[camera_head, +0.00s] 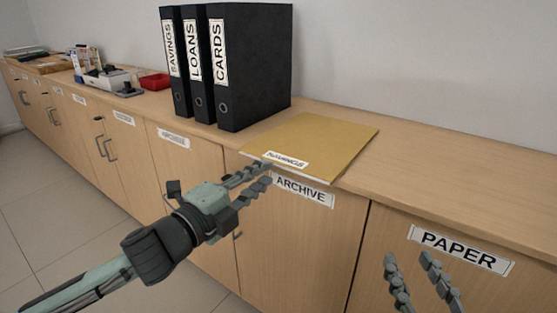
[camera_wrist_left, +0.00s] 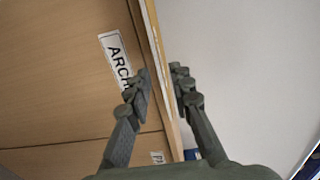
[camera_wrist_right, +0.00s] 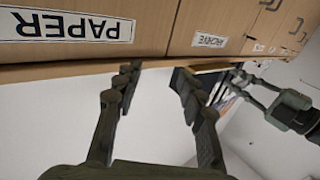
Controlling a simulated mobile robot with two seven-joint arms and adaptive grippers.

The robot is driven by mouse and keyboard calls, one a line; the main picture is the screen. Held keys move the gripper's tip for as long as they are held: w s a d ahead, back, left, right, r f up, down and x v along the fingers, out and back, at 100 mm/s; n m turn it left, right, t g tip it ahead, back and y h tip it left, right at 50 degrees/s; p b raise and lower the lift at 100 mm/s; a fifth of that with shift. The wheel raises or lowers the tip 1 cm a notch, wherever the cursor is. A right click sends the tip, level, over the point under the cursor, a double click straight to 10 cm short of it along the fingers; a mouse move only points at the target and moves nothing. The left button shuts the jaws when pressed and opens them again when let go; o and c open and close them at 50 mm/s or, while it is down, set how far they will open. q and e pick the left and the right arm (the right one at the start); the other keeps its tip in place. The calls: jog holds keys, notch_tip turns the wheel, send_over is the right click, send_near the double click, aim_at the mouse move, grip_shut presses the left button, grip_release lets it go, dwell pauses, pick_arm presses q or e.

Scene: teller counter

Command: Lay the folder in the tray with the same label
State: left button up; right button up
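A tan folder (camera_head: 318,140) lies flat on the counter top at its front edge; its small white label (camera_head: 287,159) appears to read SAVINGS. My left gripper (camera_head: 269,172) is at the folder's front edge, beside the label, fingers apart. In the left wrist view the left gripper (camera_wrist_left: 162,72) straddles a thin edge; I cannot tell whether it touches the folder. My right gripper (camera_head: 408,256) is open and empty in front of the PAPER cabinet; it also shows in the right wrist view (camera_wrist_right: 155,75). No tray with a readable label is seen.
Black binders marked SAVINGS (camera_head: 173,62), LOANS (camera_head: 194,62) and CARDS (camera_head: 252,65) stand upright left of the folder. Further left are a red box (camera_head: 155,82) and a grey holder (camera_head: 104,79). The counter (camera_head: 460,175) right of the folder is clear.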

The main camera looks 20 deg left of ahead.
aim_at(278, 164)
pick_arm(q)
jog(key=shift+p+x, duration=0.95)
jog(key=shift+x, duration=1.7)
pick_arm(e)
jog(key=s+d+f+g+h, duration=0.1)
jog(key=d+f+g+h, duration=0.2)
jog(key=f, duration=0.6)
jog(key=shift+s+d+f+g, duration=0.3)
jog(key=shift+d+g, duration=0.7)
jog(key=shift+d, duration=0.4)
pick_arm(q)
jog(key=shift+c, duration=1.4)
pick_arm(e)
jog(key=shift+r, duration=0.1)
pick_arm(q)
grip_shut()
